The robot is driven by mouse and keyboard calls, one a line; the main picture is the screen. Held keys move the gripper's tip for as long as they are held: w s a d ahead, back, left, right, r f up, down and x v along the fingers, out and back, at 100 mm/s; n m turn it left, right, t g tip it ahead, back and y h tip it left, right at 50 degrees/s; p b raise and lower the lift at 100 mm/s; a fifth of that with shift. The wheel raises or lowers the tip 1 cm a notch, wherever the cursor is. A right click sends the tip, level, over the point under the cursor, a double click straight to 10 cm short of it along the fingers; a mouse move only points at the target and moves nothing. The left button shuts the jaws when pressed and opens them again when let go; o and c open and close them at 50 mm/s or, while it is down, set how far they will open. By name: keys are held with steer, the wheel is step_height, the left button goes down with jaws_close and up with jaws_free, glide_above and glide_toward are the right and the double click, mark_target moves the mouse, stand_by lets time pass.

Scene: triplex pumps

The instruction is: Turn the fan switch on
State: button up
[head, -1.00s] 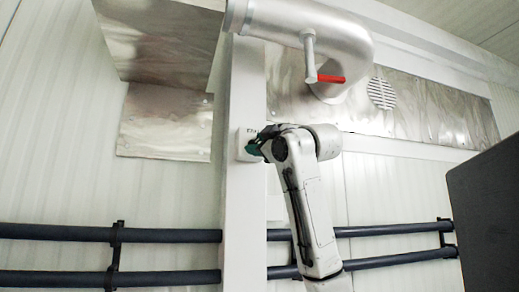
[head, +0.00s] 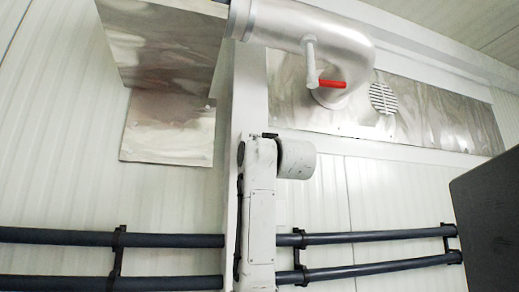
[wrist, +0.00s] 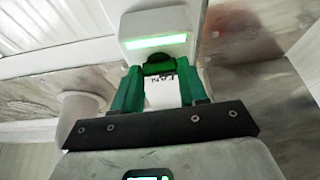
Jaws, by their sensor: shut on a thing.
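The fan switch is a white box (wrist: 150,22) at the top of the wrist view, with a glowing green strip across it. Its label, reading FAN upside down, shows between my fingers. A dark knob with a green edge (wrist: 158,58) sits at the box's near side. My gripper (wrist: 158,70) has its two green fingers on either side of this knob, shut on it. In the head view my own arm stands in front of the post and hides both the switch and my gripper.
A white post (head: 246,95) rises in front of the panelled wall. A large silver pipe with a red-handled valve (head: 332,84) hangs above my arm. Dark horizontal rails (head: 370,236) run along the wall. A dark panel (head: 490,215) stands at the right.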

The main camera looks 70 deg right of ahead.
steer(key=shift+f+m+g+h, duration=0.1)
steer(key=shift+m+g+h, duration=0.2)
steer(key=shift+m, duration=0.3)
steer(key=o, duration=1.1)
steer(key=shift+c, duration=0.2)
steer(key=shift+a, duration=0.1)
steer(key=b+v, duration=0.4)
steer(key=v, duration=0.6)
steer(key=shift+s+a, duration=0.2)
steer(key=shift+s, duration=0.05)
steer(key=shift+f, duration=0.1)
